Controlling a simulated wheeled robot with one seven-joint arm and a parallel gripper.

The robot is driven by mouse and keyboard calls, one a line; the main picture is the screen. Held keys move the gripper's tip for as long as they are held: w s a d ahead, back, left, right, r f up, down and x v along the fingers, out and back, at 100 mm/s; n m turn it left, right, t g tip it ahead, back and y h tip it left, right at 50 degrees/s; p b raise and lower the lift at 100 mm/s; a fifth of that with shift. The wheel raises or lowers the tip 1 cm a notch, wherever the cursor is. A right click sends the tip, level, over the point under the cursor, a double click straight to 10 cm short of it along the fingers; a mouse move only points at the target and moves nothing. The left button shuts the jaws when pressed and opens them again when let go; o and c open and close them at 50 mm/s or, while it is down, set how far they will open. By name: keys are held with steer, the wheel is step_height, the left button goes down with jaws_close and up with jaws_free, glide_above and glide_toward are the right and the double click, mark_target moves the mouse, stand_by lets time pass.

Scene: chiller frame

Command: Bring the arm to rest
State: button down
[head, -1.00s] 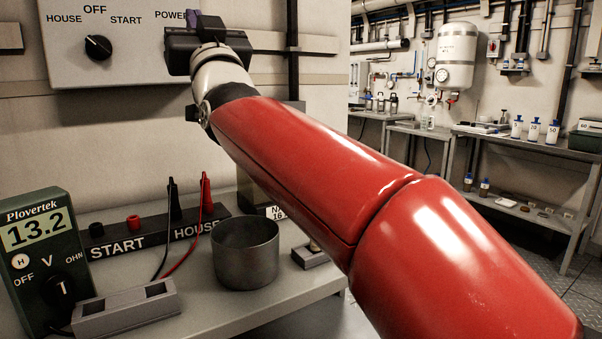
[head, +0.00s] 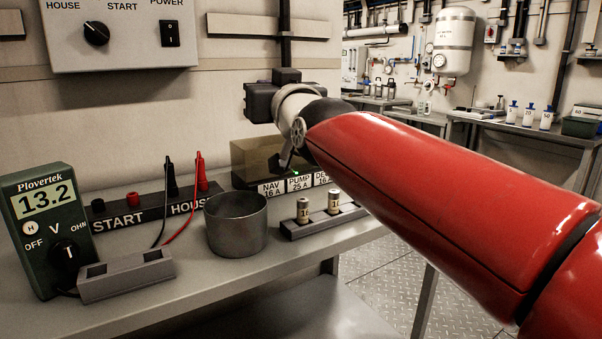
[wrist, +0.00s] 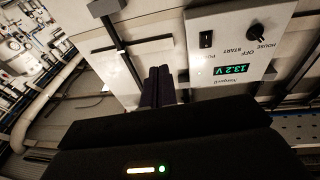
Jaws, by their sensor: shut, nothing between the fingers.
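My red arm (head: 430,190) reaches in from the right in the head view, and its dark wrist end is raised above the bench in front of the wall. In the wrist view my gripper (wrist: 157,72) shows two dark fingers lying together, shut and empty. The fingers touch nothing that I can see. In the head view the fingers are hidden or too dark to make out.
Below stand a fuse box (head: 258,160), a fuse holder (head: 322,222) with two fuses, a metal cup (head: 237,225), a meter (head: 48,225) reading 13.2 and a terminal strip (head: 135,218). A switch panel (head: 125,50) hangs left; it also shows in the wrist view (wrist: 230,50).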

steer(key=s+d+f+m+g+h+b, duration=0.1)
steer(key=s+d+f+g, duration=0.3)
steer(key=f, duration=1)
steer(key=s+d+f+m+g+h+b, duration=0.2)
steer(key=s+d+f+g+h+b, duration=0.1)
steer(key=s+d+f, duration=0.7)
steer(key=s+d+f+m+g+h+b, duration=0.1)
steer(key=s+d+f+g+h, duration=0.3)
steer(key=s+f, duration=0.7)
step_height(320, 180, down, 9)
steer(key=d+g, duration=0.1)
steer(key=d, duration=0.1)
steer(key=shift+s+d+m+b, duration=0.3)
steer(key=shift+d+m+b, duration=0.1)
